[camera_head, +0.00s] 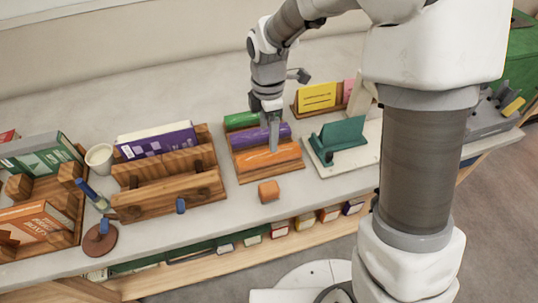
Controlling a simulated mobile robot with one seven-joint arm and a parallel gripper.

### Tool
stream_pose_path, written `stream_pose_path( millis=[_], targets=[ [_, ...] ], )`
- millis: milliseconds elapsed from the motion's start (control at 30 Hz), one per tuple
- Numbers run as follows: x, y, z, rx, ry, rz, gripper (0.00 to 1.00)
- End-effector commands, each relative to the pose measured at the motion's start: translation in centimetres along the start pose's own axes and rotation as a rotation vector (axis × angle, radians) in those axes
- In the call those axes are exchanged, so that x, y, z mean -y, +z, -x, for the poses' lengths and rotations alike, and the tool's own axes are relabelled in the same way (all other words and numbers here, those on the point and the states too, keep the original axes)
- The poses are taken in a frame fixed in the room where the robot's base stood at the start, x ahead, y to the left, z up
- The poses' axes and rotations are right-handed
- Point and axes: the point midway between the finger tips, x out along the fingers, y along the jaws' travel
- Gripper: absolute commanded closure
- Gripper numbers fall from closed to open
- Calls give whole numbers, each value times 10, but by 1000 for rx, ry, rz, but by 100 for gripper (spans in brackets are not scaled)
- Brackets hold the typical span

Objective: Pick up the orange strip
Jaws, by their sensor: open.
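The orange strip (258,160) lies across the front of a wooden tray (240,178), in front of a purple strip (250,138) and a green strip (240,121). My gripper (274,148) points down over the tray from behind. Its fingers are open, with the visible one in front of the purple strip and its tip at the orange strip's back edge. I cannot tell whether it touches. The fingers hide a small part of the purple strip.
A wooden book rack (165,195) stands to the left. A white board with a green stand (343,135) is to the right. A yellow card (316,96) stands behind. My arm covers much of the right side.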

Motion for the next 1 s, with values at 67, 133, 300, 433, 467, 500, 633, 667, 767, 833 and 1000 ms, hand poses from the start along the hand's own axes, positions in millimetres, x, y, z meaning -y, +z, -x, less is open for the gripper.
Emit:
stream_pose_path(
  millis=[67, 133, 300, 433, 467, 500, 633, 667, 767, 833, 1000],
  targets=[
    [1, 0, -14, 0, -3, 0, 15],
    [0, 0, -20, 0, -2, 0, 15],
    [0, 0, -30, 1, 0, -1, 15],
    [2, 0, -50, 0, -3, 1, 15],
    [2, 0, -54, 1, -4, 1, 15],
    [2, 1, -60, 1, -3, 0, 15],
    [2, 1, -74, 1, -1, 0, 15],
    [2, 1, -75, 1, 0, 0, 15],
    [1, 1, -77, 1, 0, 0, 15],
    [1, 1, -76, 1, 1, 0, 15],
    [1, 1, -76, 1, 1, -1, 31]
  ],
)
